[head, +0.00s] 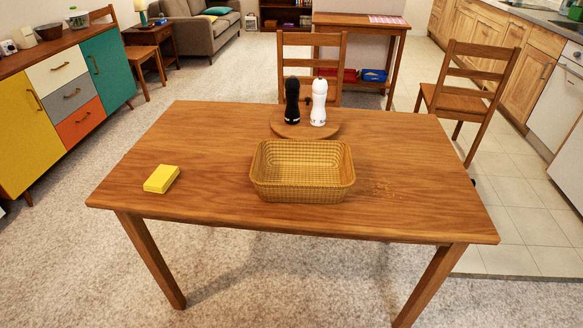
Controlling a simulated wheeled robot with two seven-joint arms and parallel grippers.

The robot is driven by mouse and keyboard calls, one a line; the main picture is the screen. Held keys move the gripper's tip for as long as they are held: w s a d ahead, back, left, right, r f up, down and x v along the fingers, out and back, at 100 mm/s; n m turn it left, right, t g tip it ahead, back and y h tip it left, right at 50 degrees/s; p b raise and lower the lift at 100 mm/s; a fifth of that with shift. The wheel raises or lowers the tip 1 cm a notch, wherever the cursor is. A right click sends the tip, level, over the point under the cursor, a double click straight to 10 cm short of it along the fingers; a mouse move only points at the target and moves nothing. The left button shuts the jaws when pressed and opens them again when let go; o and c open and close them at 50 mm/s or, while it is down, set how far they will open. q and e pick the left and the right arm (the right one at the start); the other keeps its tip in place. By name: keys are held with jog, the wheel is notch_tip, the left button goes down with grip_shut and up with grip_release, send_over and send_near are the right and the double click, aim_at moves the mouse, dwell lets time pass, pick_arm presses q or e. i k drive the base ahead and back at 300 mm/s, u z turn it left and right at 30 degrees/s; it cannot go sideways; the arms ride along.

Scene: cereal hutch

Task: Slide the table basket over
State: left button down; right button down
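The table basket (302,192) is a yellow-tan woven rectangular tray with an open top. It stands upright on the wooden table (215,135), a little right of the middle and close to the front edge. It looks empty. Neither of my grippers shows in the head view, and nothing touches the basket from the front or sides.
A yellow block (161,179) lies at the table's left. Behind the basket, a black mill (291,101) and a white mill (319,102) stand on a round wooden board (290,128). Crumbs (385,188) lie right of the basket. Chairs stand behind (311,40) and back right (470,80).

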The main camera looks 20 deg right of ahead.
aim_at(282, 170)
jog(key=u, duration=0.7)
jog(key=i, duration=0.55)
jog(key=z, duration=2.05)
